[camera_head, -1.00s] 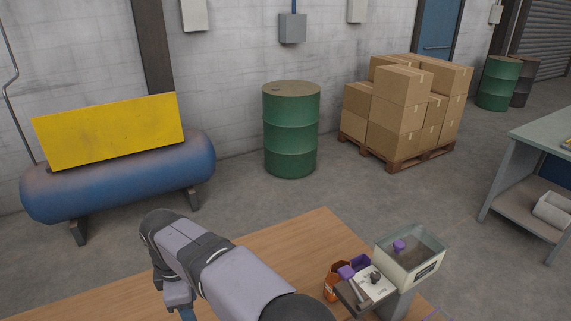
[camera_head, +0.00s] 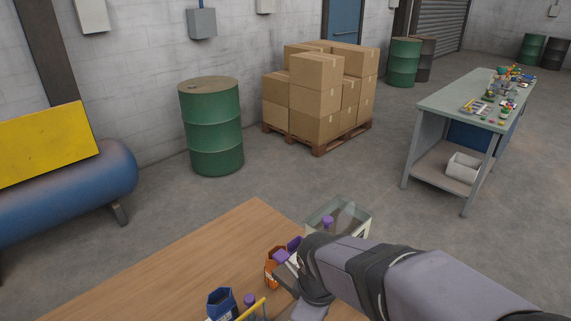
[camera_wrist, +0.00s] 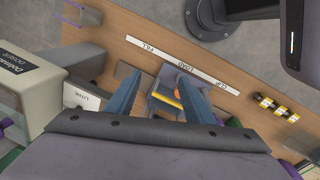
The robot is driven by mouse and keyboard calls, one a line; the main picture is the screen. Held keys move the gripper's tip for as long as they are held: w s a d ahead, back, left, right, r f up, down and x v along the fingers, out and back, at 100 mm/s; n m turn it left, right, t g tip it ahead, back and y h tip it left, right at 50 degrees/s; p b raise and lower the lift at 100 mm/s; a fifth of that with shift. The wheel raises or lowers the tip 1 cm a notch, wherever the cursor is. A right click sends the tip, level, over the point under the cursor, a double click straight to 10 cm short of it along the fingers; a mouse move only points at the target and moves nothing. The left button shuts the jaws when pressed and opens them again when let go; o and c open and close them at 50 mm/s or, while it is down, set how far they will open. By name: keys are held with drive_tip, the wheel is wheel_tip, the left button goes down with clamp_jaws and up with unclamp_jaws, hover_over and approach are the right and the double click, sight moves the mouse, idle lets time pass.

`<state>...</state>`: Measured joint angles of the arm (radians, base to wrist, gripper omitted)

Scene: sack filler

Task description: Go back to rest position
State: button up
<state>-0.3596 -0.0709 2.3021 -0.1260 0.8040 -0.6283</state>
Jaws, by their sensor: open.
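My gripper (camera_wrist: 159,75) shows in the wrist view with its two blue fingers spread apart. A small grey piece with orange and yellow parts (camera_wrist: 168,88) lies beyond and between the fingers; I cannot tell how far below them it is. An orange container (camera_head: 271,268) and a blue container (camera_head: 221,303) stand on the table near the arm. A clear-walled hopper (camera_head: 357,222) stands behind the arm, partly hidden.
In the wrist view a label strip (camera_wrist: 175,62) reads FILL, LOAD, CLIP. A dosing box (camera_wrist: 30,90) is at the left, and small black-and-yellow pieces (camera_wrist: 278,108) are at the right. A green drum (camera_head: 212,130), boxes (camera_head: 315,95) and a grey workbench (camera_head: 445,105) stand beyond.

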drive_tip(key=s+d+f+m+g+p, duration=0.1)
drive_tip(key=s+d+f+m, duration=0.2)
drive_tip(key=s+d+m, duration=0.4)
drive_tip(key=d+m, duration=0.1)
drive_tip(key=m, duration=0.4)
drive_tip(key=shift+d+g+y, duration=0.3)
drive_tip(key=shift+f, duration=0.1)
